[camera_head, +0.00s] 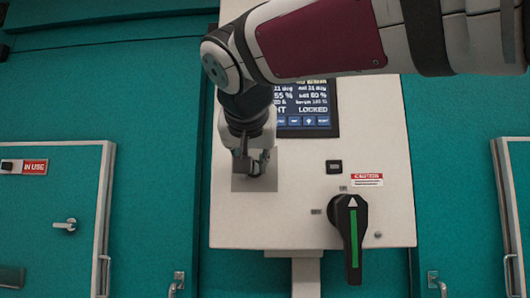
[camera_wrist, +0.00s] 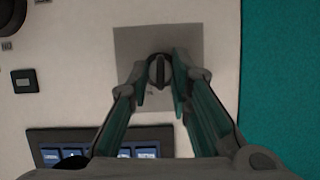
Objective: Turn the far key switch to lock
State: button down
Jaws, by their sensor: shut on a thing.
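The key switch (camera_wrist: 159,71) is a small dark round knob with a lighter upright bar, on a square grey plate (camera_wrist: 190,42) in the wrist view. My gripper (camera_wrist: 160,80) has one finger on each side of it and is shut on it. The bar stands about upright in the wrist picture. In the head view my gripper (camera_head: 254,168) is in front of the grey plate (camera_head: 240,183) at the left of the white panel, hiding the switch. Small lettering beside the knob is too small to read.
Teal doors stand at both sides, the left marked "IN USE" (camera_head: 35,167).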

jog(key=shift+a+n+h+p, duration=0.25)
jog(key=shift+n+h+p, duration=0.6)
jog(key=shift+n, duration=0.35)
jog(key=shift+a+n+h+p, duration=0.1)
jog(key=shift+n+h+p, duration=0.45)
jog(key=shift+n, duration=0.45)
jog(key=c, duration=1.8)
grip_release()
jog(key=v, duration=1.2)
jog(key=shift+a+f, duration=0.15)
jog(key=shift+f, duration=0.1)
jog(key=shift+f, duration=0.1)
